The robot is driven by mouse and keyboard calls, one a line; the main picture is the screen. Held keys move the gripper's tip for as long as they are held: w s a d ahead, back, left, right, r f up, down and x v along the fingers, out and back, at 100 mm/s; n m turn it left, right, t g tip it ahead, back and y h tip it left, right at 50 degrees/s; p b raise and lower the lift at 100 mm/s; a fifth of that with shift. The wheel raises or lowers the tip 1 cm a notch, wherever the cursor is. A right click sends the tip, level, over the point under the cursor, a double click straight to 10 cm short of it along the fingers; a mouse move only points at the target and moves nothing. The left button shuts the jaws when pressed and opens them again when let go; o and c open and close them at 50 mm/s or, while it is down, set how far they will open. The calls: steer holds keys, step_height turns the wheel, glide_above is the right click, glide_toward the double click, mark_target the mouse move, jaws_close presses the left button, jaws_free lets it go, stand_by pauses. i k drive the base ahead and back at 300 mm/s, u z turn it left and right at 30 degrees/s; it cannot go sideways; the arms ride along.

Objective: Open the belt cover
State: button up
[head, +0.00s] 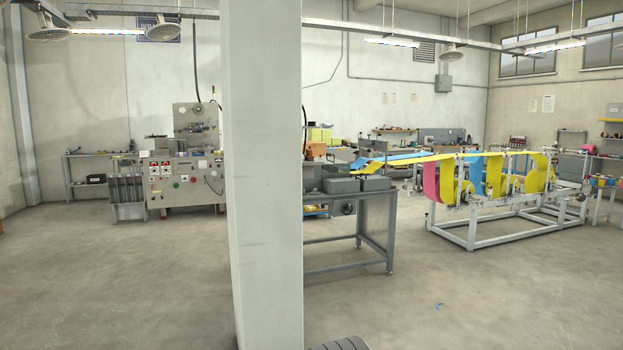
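I cannot pick out the belt cover for certain from here. A grey machine (187,185) with buttons, dials and an upright panel stands at the far left wall. Grey box-like housings (341,185) sit on a dark metal bench (350,205) right of the pillar, with a handwheel below them. Yellow and blue webs (423,158) run from this bench to a white roller frame (505,236) carrying pink, blue and yellow bands. The pillar hides part of the bench. My gripper is not in view.
A broad pale pillar (262,180) stands close in front, left of centre. Open concrete floor (130,285) lies to its left, and more to its right. A small blue scrap (438,306) lies on the right floor. Shelves and benches (95,170) line the back wall.

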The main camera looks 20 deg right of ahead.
mark_target(372, 183)
steer(key=z, duration=0.2)
steer(key=i, duration=0.65)
steer(key=z, duration=0.7)
steer(key=i, duration=1.75)
steer(key=z, duration=0.7)
steer(key=i, duration=2.05)
steer(key=u, duration=0.2)
steer(key=i, duration=2.05)
steer(key=u, duration=0.85)
steer(key=i, duration=1.45)
steer(key=u, duration=0.45)
steer(key=k, duration=0.75)
steer(key=u, duration=0.3)
steer(key=i, duration=0.25)
steer(key=z, duration=0.15)
